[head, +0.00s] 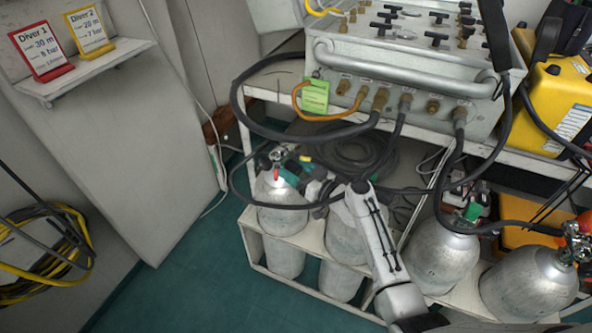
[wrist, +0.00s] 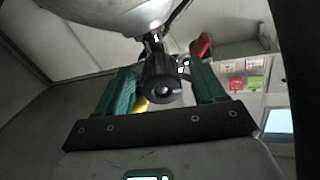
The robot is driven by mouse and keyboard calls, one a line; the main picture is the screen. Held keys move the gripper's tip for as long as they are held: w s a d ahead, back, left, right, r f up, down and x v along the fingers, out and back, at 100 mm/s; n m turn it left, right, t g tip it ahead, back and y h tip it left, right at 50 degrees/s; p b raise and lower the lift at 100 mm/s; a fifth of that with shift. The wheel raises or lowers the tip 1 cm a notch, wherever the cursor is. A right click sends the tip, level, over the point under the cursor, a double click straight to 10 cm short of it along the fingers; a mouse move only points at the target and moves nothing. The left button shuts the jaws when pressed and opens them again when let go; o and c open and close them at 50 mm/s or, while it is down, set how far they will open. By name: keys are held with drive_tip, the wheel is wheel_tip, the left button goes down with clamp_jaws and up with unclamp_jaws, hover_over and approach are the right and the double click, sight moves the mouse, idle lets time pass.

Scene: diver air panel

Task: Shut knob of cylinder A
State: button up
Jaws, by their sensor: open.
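The leftmost grey cylinder (head: 284,217) stands in the white rack, with its valve (head: 277,155) on top; I cannot read a letter on it. My gripper (head: 293,168) is at this valve, just right of it, reaching in from the right. In the wrist view my gripper (wrist: 164,82) has its two green fingers apart. A round black knob (wrist: 162,88) sits between them, with a visible gap on either side. A red part (wrist: 200,46) of the valve shows beside the right finger. The grey cylinder body (wrist: 115,10) fills the top of the wrist view.
More grey cylinders (head: 440,258) stand to the right in the white rack (head: 252,255). Black hoses loop around the valve and hang from the metal air panel (head: 400,80) above. A green tag (head: 315,96) hangs on the panel. Teal floor (head: 190,275) is free at left.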

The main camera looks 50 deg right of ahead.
drive_tip(key=c, duration=1)
drive_tip(key=shift+c, duration=0.2)
drive_tip(key=shift+f+m+b, duration=0.1)
drive_tip(key=shift+m+b, duration=0.25)
drive_tip(key=shift+m, duration=0.05)
drive_tip(key=m+b, duration=0.1)
drive_tip(key=m, duration=0.2)
drive_tip(key=shift+b, duration=0.3)
drive_tip(key=m+b, duration=0.1)
drive_tip(key=m, duration=0.5)
drive_tip(key=shift+m, duration=0.3)
drive_tip(key=m+p, duration=0.1)
drive_tip(key=m, duration=0.5)
drive_tip(key=shift+a+m+h, duration=0.1)
drive_tip(key=shift+m+h, duration=0.2)
drive_tip(key=shift+s+m+p, duration=0.1)
drive_tip(key=shift+m+p, duration=0.7)
drive_tip(key=shift+m, duration=1.6)
